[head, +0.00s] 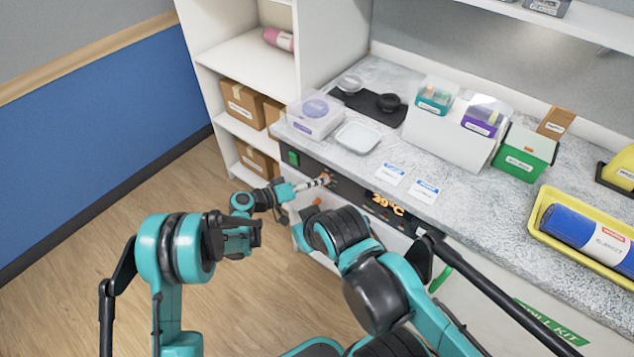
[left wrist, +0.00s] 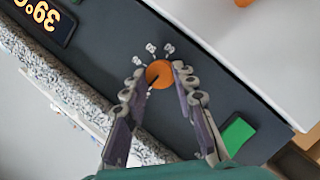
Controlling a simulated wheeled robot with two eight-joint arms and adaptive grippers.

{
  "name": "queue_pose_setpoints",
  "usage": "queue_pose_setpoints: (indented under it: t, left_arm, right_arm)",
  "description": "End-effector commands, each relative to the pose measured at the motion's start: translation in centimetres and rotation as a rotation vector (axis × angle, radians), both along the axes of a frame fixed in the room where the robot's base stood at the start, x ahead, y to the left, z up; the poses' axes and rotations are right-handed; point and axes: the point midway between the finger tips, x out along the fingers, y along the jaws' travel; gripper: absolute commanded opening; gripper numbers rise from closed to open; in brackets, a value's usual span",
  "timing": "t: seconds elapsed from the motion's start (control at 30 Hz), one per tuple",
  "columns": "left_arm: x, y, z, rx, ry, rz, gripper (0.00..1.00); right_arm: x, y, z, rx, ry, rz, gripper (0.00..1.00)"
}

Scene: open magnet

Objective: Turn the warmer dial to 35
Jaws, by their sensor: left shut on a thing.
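The warmer's dial is a round orange knob (left wrist: 159,73) on a dark front panel (left wrist: 205,75). Several small white labels, too small to read, sit around one side of it, and a dark line marks its face. My left gripper (left wrist: 160,85) is shut on the dial, one finger on each side; in the head view it (head: 326,181) reaches the panel from the left and hides most of the dial. The display (head: 386,204) glows orange and reads 39 °C; it also shows upside down in the left wrist view (left wrist: 42,15). My right gripper cannot be made out.
A green switch (head: 293,158) is on the panel left of the dial. The speckled counter (head: 360,172) above holds a clear tray (head: 358,136), two cards and several boxes. My right arm's dark elbow stands close in front of the panel.

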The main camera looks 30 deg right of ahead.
Motion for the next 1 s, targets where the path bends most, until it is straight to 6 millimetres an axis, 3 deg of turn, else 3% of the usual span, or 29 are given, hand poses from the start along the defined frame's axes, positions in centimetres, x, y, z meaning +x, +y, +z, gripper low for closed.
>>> queue_pose_setpoints:
  t: [0.73,0.77,0.8,1.0]
  left_arm:
    - [0.06,0.02,-0.09,-0.035,0.086,0.001,0.0]
    - [0.07,0.02,-0.08,-0.035,0.086,0.001,0.35]
    - [0.07,0.02,-0.08,-0.035,0.086,0.001,0.45]
    - [0.05,0.03,-0.08,-0.035,0.085,0.0,0.48]
  right_arm:
    - [0.0,0.0,0.0,0.0,0.0,0.0,0.0]
    - [0.0,0.0,0.0,0.0,0.0,0.0,0.0]
    - [0.0,0.0,0.0,0.0,0.0,0.0,0.0]
    - [0.0,0.0,0.0,0.0,0.0,0.0,0.0]
